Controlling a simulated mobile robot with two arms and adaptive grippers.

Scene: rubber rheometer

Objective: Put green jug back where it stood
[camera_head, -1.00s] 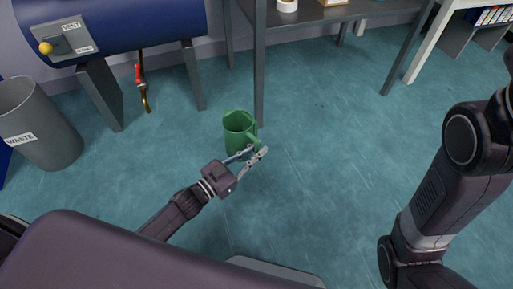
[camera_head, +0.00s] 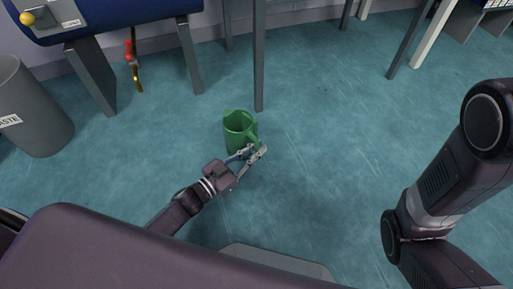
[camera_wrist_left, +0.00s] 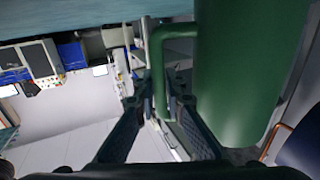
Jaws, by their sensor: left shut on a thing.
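The green jug (camera_head: 238,131) is upright in the head view, near the middle, with its handle towards my left gripper. My left gripper (camera_head: 257,152) reaches in from the lower left and is shut on the jug's handle. In the left wrist view the jug's body (camera_wrist_left: 240,70) fills the right of the picture, and its handle (camera_wrist_left: 158,75) runs down between the two fingers (camera_wrist_left: 162,108). Whether the jug's base touches the floor cannot be told. My right arm shows at the right of the head view, but its gripper is out of view.
A grey waste bin (camera_head: 32,112) stands at the left. A blue tank (camera_head: 100,18) on grey legs and a table leg (camera_head: 259,60) stand behind the jug. A red-handled hose or valve (camera_head: 134,62) hangs below the tank. The teal floor (camera_head: 330,150) to the right is clear.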

